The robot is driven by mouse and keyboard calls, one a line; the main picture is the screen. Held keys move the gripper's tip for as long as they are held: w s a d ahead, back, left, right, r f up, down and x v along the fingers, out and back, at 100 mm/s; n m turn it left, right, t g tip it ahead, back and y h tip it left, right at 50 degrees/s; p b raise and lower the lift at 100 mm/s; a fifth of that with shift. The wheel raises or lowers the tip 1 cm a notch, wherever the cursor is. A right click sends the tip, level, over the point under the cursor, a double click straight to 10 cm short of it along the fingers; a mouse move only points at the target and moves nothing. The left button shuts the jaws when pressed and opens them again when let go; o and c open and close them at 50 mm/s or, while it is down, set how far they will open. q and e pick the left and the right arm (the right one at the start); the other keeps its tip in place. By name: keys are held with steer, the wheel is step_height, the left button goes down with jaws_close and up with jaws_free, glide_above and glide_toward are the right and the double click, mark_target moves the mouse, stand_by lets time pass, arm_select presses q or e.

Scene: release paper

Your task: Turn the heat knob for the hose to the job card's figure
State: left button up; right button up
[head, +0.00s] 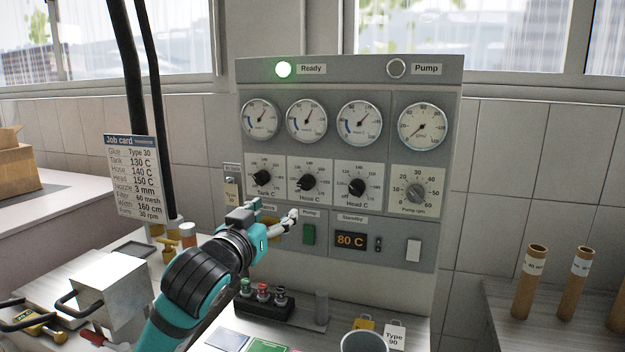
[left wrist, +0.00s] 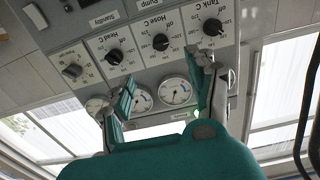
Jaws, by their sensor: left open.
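The job card (head: 133,177) at the left in the head view reads Hose 140 C. The black Hose C knob (head: 307,182) is on the panel between the Tank C knob (head: 262,178) and the Head C knob (head: 356,188). Its exact setting is too small to read. My left gripper (head: 275,210) is open and empty, just below the Hose C and Tank C dials. In the upside-down left wrist view, the Hose C knob (left wrist: 160,41) shows between and beyond the spread fingers (left wrist: 166,75), apart from them. My right gripper is out of view.
The panel (head: 447,150) also has several gauges, a grey Pump rpm knob (head: 416,194), a green switch (head: 309,234) and an 80 C display (head: 351,240). Cardboard tubes (head: 528,283) stand at the right. A metal box (head: 108,280) and black hoses (head: 160,120) are at the left.

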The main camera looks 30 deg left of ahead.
arm_select(q)
steer(key=p, duration=0.2)
glide_toward(303, 184)
steer(key=p+x, duration=0.2)
steer(key=x, duration=0.7)
steer(key=shift+w+r, duration=0.1)
steer(key=shift+w, duration=0.45)
steer(key=c, duration=1.1)
steer(key=shift+c, duration=0.2)
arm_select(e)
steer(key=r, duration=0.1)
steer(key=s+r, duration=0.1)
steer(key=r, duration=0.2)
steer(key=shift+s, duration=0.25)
